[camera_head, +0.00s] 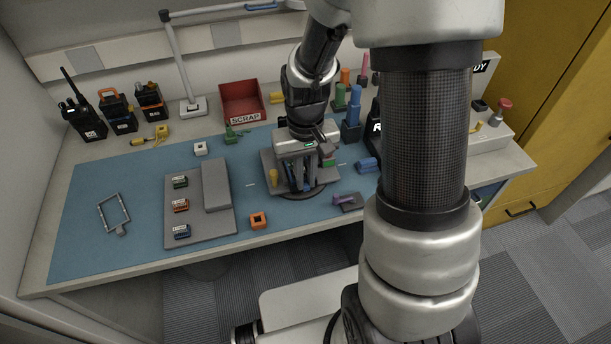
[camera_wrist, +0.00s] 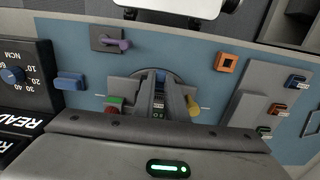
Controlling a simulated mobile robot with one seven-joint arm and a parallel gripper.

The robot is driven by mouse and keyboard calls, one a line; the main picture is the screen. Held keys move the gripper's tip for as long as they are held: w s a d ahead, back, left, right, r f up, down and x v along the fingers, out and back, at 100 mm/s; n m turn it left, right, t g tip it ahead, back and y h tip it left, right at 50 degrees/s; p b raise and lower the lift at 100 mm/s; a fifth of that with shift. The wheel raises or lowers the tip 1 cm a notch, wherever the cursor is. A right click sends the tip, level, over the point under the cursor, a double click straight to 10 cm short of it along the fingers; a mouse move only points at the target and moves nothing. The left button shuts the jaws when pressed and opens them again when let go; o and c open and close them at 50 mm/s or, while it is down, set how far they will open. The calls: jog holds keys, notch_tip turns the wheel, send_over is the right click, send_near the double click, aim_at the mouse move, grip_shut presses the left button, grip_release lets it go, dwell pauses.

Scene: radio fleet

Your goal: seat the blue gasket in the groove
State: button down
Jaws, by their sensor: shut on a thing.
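My gripper (camera_head: 297,188) points down over a grey fixture (camera_head: 270,163) on a dark round base at the middle of the blue mat. In the wrist view the two fingers of my gripper (camera_wrist: 160,88) are close together, with a small blue piece (camera_wrist: 160,76) showing between their tips. It appears to be the blue gasket, held there. Its outline is mostly hidden by the fingers. The groove cannot be made out; my gripper covers the fixture's middle. I cannot tell whether the blue piece touches the fixture.
A yellow peg (camera_wrist: 193,106) and a red-and-green part (camera_wrist: 115,105) flank the fingers.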

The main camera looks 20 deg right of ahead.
jog(key=shift+f, duration=0.25)
jog(key=c, duration=1.7)
grip_release()
notch_tip(320, 180, up, 18)
jog(key=shift+f+p, duration=0.2)
jog(key=shift+p, duration=0.9)
jog(key=s+r+t+p, duration=0.2)
jog(key=s+r, duration=0.2)
jog(key=r, duration=0.1)
jog(key=s+r+t+p, duration=0.1)
jog(key=s+r+p, duration=0.2)
jog(key=r, duration=0.3)
jog(key=s+r+t+p, duration=0.2)
jog(key=s+r, duration=0.3)
jog(key=r, duration=0.1)
jog(key=shift+s+t+p, duration=0.3)
jog(key=shift+p, duration=0.05)
